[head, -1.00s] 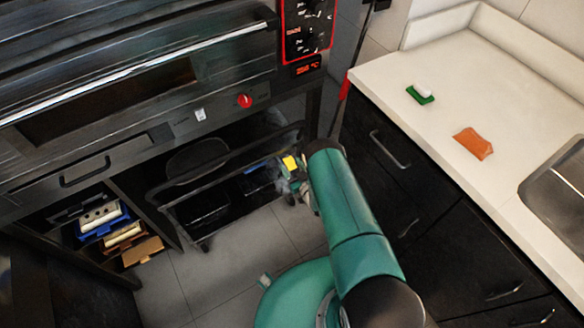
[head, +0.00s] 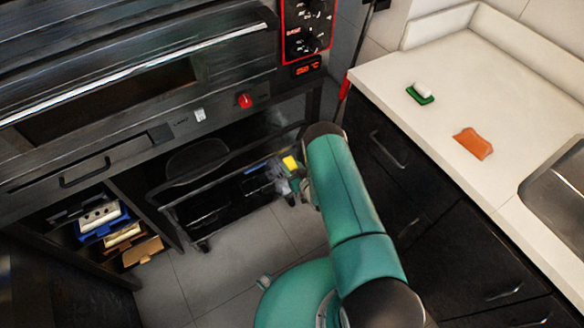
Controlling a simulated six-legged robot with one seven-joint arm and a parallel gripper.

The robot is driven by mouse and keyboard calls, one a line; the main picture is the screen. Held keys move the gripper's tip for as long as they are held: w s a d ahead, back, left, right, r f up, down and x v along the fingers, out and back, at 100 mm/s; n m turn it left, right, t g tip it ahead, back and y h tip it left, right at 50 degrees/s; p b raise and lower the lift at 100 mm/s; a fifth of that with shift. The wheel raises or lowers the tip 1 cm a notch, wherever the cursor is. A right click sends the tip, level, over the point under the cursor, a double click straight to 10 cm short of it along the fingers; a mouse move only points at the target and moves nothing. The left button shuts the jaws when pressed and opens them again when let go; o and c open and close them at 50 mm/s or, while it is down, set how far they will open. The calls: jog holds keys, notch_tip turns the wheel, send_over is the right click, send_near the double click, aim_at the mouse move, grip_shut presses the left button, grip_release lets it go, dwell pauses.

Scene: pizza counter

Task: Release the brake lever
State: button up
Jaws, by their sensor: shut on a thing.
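A dark wheeled cart (head: 222,172) with a tubular frame stands under the oven. A small yellow piece (head: 290,163) shows at the cart's right end; I take it for the brake lever's grip. My gripper (head: 280,177) is at the cart's right end, right by the yellow piece. It is small and dark, and its fingertips are hard to make out. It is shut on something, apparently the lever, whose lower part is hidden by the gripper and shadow.
The oven (head: 110,85) stands above the cart. A white counter (head: 480,85) on black drawers (head: 420,215) lies close to my arm's right, with an orange packet (head: 473,144) and a green sponge holder (head: 420,97). An open shelf (head: 104,225) holds boxes. Floor before the cart is clear.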

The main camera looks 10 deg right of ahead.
aim_at(289, 161)
notch_tip(289, 161, up, 3)
jog(key=g, duration=0.2)
jog(key=g+h, duration=0.1)
jog(key=g, duration=0.2)
jog(key=shift+h, duration=0.3)
jog(key=shift+w+r+g+h, duration=0.15)
jog(key=shift+r+g+h, duration=0.25)
jog(key=shift+g, duration=0.65)
jog(key=shift+w+r+g+h, duration=0.1)
jog(key=shift+r+g+h, duration=0.25)
jog(key=shift+g, duration=0.7)
jog(key=shift+a, duration=0.1)
jog(key=o, duration=1)
jog(key=shift+r, duration=0.1)
jog(key=v, duration=1.3)
jog(key=shift+r, duration=0.4)
